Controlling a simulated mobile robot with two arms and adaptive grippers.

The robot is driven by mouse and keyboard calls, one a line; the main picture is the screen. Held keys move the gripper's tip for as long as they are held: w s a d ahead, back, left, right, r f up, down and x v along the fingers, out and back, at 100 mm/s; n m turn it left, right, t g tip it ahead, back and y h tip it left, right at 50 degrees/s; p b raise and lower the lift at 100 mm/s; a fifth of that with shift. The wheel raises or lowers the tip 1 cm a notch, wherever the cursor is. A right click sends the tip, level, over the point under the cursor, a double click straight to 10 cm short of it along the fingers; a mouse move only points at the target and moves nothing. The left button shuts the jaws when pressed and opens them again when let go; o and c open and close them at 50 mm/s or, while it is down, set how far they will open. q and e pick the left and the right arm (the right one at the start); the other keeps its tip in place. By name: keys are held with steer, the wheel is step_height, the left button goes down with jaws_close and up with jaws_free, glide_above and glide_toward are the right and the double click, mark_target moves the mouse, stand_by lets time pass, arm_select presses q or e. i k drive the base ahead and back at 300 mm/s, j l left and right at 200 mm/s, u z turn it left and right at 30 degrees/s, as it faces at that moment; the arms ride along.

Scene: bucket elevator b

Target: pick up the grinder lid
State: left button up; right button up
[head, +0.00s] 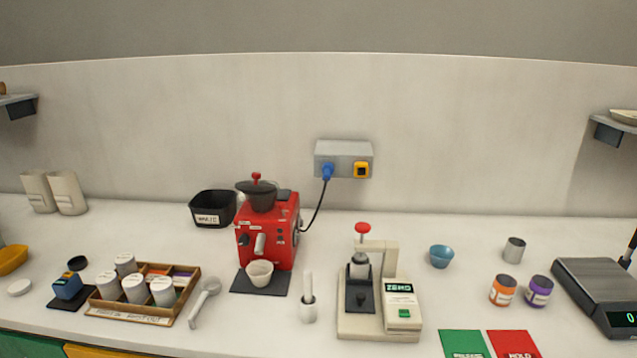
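The red grinder (266,235) stands on the counter left of the middle, against the back wall. The grinder lid (256,184) is dark with a red knob on top. It rests on the dark bowl-shaped hopper (261,201) at the top of the grinder. A small white cup (260,273) sits at the grinder's front on a dark mat (250,287). Neither of my grippers is in view.
A black bin (212,209) stands left of the grinder. A wooden tray (187,300) with several white canisters is front left. A power cord runs to the wall socket (343,158).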

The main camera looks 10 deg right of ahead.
mark_target(256, 187)
steer(key=i+j+z, duration=0.2)
steer(key=j+z, duration=0.15)
steer(key=j, duration=0.25)
steer(key=i+j+z, duration=0.1)
steer(key=j+z, duration=0.3)
steer(key=j, duration=0.2)
steer(key=j+z, duration=0.35)
steer(key=j, duration=0.25)
